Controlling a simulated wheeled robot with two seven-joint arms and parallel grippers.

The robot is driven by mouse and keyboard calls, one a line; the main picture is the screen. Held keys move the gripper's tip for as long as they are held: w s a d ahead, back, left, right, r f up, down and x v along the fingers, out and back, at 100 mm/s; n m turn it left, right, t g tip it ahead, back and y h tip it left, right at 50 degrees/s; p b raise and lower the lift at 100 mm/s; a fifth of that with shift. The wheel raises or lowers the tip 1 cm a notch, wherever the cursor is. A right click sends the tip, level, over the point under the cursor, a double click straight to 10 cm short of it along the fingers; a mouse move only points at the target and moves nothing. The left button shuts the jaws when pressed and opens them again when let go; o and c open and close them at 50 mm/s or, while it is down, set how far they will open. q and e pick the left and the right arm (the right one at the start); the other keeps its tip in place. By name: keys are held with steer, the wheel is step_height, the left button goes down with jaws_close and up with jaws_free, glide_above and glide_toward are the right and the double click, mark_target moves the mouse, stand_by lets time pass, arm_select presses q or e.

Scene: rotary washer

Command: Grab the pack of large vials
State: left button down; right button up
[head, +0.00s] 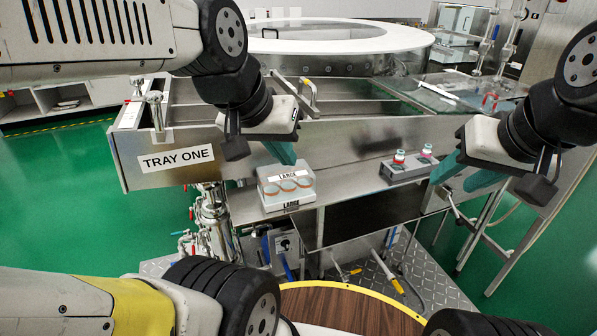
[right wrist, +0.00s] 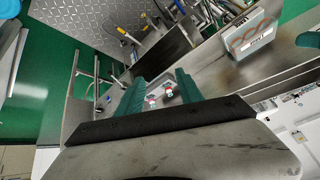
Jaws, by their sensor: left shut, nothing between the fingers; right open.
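The pack of large vials (head: 286,187) is a clear, pale box with orange-brown round tops and a LARGE label. It sits on the steel ledge in front of the machine, and it also shows at the upper right of the right wrist view (right wrist: 253,35). My left gripper (head: 283,154) is shut and empty, with its teal fingers just above and behind the pack. Whether they touch it I cannot tell. My right gripper (head: 455,180) is open and empty at the right end of the ledge, well apart from the pack; its teal fingers (right wrist: 160,88) show in the right wrist view.
A steel panel labelled TRAY ONE (head: 177,159) rises at the left. A large white ring (head: 340,40) is behind. Pipes and valves are below.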

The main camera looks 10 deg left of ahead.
steer(key=o, duration=0.4)
steer(key=shift+w+a+r+n, duration=0.1)
steer(key=shift+w+a+n, duration=0.1)
steer(key=shift+w+n, duration=0.1)
steer(key=shift+c, duration=0.2)
steer(key=o, duration=0.7)
steer(key=w+a+n, duration=0.1)
steer(key=w+a+n+g, duration=0.1)
steer(key=w+n, duration=0.1)
steer(key=shift+a+r, duration=0.35)
steer(key=shift+a, duration=0.05)
steer(key=n+g+h, duration=0.2)
steer(key=n+g, duration=0.3)
steer(key=n, duration=1.5)
glide_toward(284, 170)
step_height(284, 170, down, 6)
steer(key=shift+w+d+r, duration=0.1)
steer(key=shift+w, duration=0.1)
steer(key=shift+f+n, duration=0.3)
steer(key=shift+s+f, duration=0.15)
steer(key=shift+f, duration=1.7)
steer(key=shift+s+f, duration=0.1)
steer(key=shift+f, duration=1.8)
